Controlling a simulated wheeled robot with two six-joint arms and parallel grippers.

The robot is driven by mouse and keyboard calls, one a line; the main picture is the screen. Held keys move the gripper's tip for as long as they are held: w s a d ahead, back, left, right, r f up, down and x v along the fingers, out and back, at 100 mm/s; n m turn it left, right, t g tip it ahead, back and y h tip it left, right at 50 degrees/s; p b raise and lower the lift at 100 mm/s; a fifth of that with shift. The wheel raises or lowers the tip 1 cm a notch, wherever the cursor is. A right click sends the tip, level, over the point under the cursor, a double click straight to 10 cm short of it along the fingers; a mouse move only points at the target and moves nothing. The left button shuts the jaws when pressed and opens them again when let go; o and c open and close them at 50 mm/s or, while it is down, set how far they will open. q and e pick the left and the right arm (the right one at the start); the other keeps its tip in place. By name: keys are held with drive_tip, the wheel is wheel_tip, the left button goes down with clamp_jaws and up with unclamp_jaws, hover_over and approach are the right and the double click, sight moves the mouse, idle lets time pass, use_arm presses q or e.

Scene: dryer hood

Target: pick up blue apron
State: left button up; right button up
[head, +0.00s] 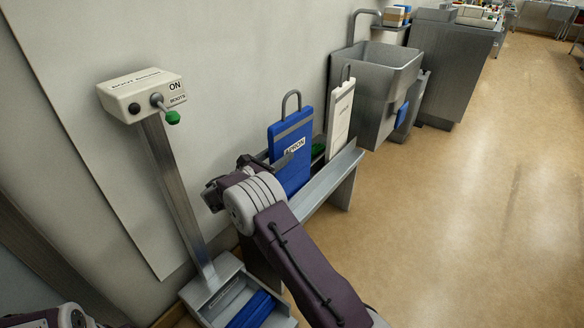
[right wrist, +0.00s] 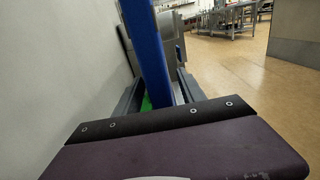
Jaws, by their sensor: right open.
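In the right wrist view the apron (right wrist: 147,50) shows edge-on, straight ahead, as a narrow blue strip. The gripper body hides its lower part, and I cannot tell whether the fingers touch it.
A white panel (head: 341,118) stands just behind the apron in the rack (head: 335,180). A boot washer post with a control box (head: 143,94) stands left, its tray (head: 218,298) below. A metal sink (head: 378,85) is beyond. Floor to the right is clear.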

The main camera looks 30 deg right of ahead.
sight(287, 150)
drive_tip(key=x, duration=0.1)
drive_tip(key=b+x, duration=0.1)
drive_tip(key=x, duration=0.1)
drive_tip(key=shift+d+f, duration=0.2)
drive_tip(key=shift+f, duration=0.15)
drive_tip(key=shift+w+d+r, duration=0.15)
drive_tip(key=shift+d+r, duration=0.05)
drive_tip(key=shift+d, duration=0.1)
clamp_jaws()
idle(0.7)
